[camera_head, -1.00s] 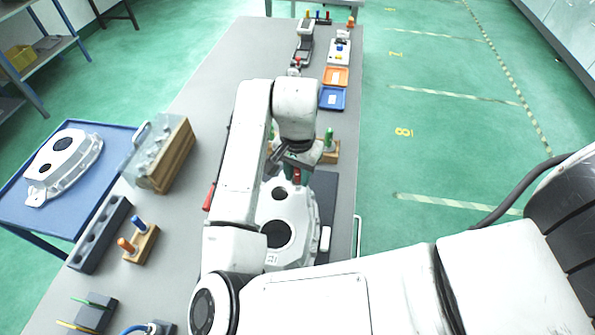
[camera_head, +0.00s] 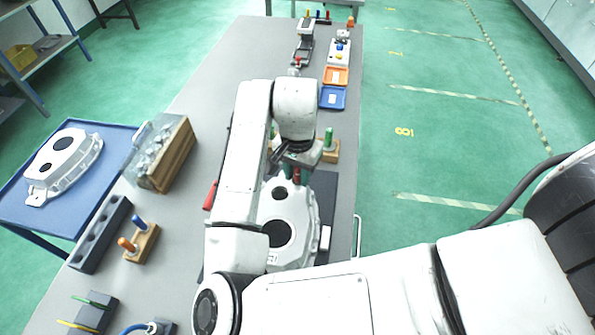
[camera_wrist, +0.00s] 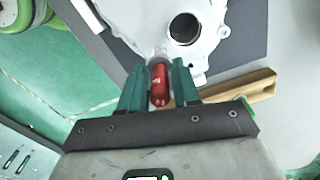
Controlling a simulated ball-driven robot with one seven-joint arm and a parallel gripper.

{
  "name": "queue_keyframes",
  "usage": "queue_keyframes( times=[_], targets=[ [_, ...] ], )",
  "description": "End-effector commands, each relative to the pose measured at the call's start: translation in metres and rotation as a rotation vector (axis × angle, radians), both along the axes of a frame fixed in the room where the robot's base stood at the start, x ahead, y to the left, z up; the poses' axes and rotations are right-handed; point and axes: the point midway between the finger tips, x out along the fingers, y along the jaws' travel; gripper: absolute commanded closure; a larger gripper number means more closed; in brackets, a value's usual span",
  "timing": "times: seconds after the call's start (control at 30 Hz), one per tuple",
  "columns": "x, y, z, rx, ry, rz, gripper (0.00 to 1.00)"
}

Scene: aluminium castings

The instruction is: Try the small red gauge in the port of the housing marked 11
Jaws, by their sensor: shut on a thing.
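My gripper (camera_wrist: 160,88) is shut on the small red gauge (camera_wrist: 160,84), which sits between its two green fingers in the wrist view. In the head view the red gauge (camera_head: 296,175) shows just below my gripper (camera_head: 294,160), over the far end of the white housing (camera_head: 299,238). In the wrist view the housing (camera_wrist: 208,55) lies just past the gauge's tip, with a large dark round hole to the right. Whether the tip touches the housing or enters a port I cannot tell. The number on the housing is too small to read surely.
A wooden block with a green gauge (camera_head: 328,139) stands just beyond my gripper. A block with orange and blue gauges (camera_head: 141,241) and a clear-lidded box (camera_head: 160,152) stand at left. Another housing (camera_head: 66,160) lies on the blue cart. Orange (camera_head: 335,76) and blue (camera_head: 332,98) trays lie farther back.

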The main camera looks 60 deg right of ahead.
Motion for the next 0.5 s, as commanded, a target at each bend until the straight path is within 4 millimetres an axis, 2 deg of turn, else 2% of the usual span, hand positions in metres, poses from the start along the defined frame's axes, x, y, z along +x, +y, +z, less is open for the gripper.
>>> queue_keyframes(
  times=[0.5],
  targets=[
    [-0.0001, 0.0, -0.0077, 0.0, 0.0, 0.0, 1.0]
  ],
)
